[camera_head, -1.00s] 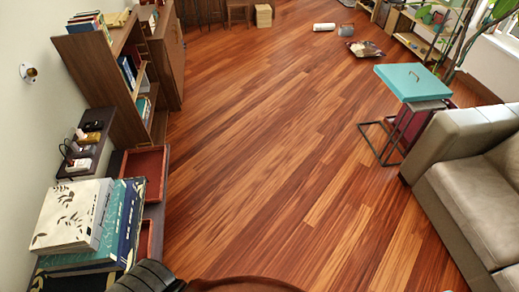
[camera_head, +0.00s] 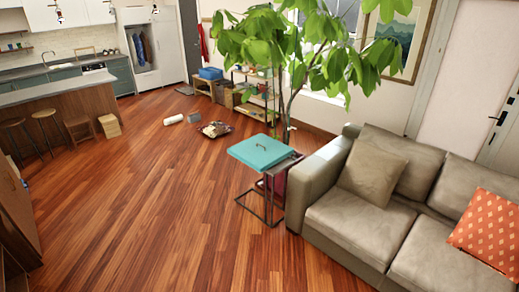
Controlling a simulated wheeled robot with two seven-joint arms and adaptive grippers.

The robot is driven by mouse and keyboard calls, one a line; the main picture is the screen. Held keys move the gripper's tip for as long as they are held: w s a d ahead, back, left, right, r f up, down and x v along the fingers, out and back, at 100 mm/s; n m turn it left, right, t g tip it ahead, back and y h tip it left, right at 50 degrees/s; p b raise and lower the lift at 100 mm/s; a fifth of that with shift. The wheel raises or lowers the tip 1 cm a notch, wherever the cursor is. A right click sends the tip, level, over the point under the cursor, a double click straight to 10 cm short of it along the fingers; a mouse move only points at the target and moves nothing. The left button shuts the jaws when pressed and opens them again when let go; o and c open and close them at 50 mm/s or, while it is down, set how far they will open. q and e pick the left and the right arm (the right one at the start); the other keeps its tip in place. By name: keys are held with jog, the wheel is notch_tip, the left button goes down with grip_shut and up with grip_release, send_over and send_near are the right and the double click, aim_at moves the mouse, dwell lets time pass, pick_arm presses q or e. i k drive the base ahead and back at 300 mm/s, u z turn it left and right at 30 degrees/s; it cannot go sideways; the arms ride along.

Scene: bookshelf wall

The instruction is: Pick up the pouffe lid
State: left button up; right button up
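The pouffe lid (camera_head: 262,151) is most likely the flat turquoise square panel with a small handle on top. It lies on a dark metal-framed side table (camera_head: 264,207) beside the left arm of the sofa. A dark red piece (camera_head: 277,184) shows partly under the table top, mostly hidden by the frame and the sofa. Neither of my grippers is in view.
The grey sofa (camera_head: 357,223) stands right of the table. A large leafy plant (camera_head: 300,45) rises behind it. A tray with items (camera_head: 215,130) and a white roll (camera_head: 173,119) lie on the floor. The wooden floor (camera_head: 150,200) left of the table is clear.

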aim_at(261, 151)
jog(key=i, duration=2.5)
jog(key=z, duration=2.55)
jog(key=i, duration=0.3)
jog(key=u, duration=3.25)
